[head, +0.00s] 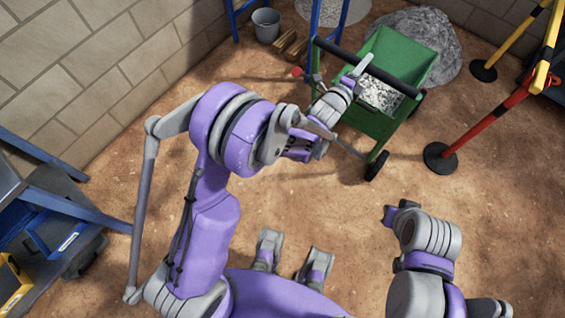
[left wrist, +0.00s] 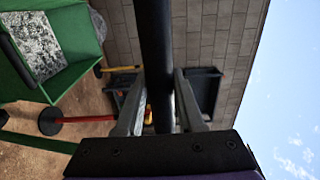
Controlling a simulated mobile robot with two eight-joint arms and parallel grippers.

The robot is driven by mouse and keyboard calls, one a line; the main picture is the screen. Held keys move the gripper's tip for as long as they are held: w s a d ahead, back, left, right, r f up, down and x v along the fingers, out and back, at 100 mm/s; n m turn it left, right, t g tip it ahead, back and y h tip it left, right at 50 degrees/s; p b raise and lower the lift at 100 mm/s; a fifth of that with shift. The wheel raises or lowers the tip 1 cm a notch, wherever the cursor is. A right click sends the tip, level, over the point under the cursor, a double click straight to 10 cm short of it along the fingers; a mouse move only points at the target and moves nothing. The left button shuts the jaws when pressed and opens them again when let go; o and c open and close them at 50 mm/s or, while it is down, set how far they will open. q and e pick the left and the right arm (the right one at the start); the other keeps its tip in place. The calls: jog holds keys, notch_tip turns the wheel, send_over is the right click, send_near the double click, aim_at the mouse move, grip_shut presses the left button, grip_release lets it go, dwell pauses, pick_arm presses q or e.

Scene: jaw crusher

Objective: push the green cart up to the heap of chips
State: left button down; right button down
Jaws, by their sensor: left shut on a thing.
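The green cart (head: 402,50) stands upright on its wheels at the upper right of the head view, with grey-white chips (head: 380,95) in it. Its black handle bar (head: 335,50) faces me. My left gripper (head: 361,72) is shut on this bar; the left wrist view shows the bar (left wrist: 155,45) between the two fingers. The grey heap of chips (head: 438,35) lies just beyond the cart. The cart's far end overlaps it in the picture, so I cannot tell if they touch. My right arm's end (head: 391,214) is low right; its fingers are not clear.
A red barrier post (head: 480,125) on a black base stands right of the cart. A yellow-black post (head: 510,45) stands behind. A bucket (head: 266,24), wood blocks (head: 290,45) and a blue frame (head: 313,20) are left of the heap. Blue bins (head: 55,230) sit far left.

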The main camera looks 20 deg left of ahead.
pick_arm(q)
jog(key=shift+w+d+f, duration=0.15)
jog(key=shift+w+f, duration=0.1)
jog(key=shift+w, duration=0.1)
jog(key=shift+w+d+f, duration=0.1)
jog(key=shift+w, duration=0.2)
jog(key=shift+s+r, duration=0.25)
jog(key=shift+r, duration=0.1)
jog(key=c, duration=0.6)
grip_release()
jog(key=shift+w, duration=0.15)
jog(key=shift+o, duration=0.6)
pick_arm(e)
jog(key=shift+w+d+r, duration=0.15)
jog(key=shift+w, duration=0.35)
pick_arm(q)
jog(key=b+v, duration=0.1)
jog(key=v, duration=1.1)
jog(key=shift+r+b, duration=0.2)
jog(key=shift+b, duration=0.2)
pick_arm(e)
notch_tip(320, 180, down, 2)
jog(key=shift+f, duration=0.15)
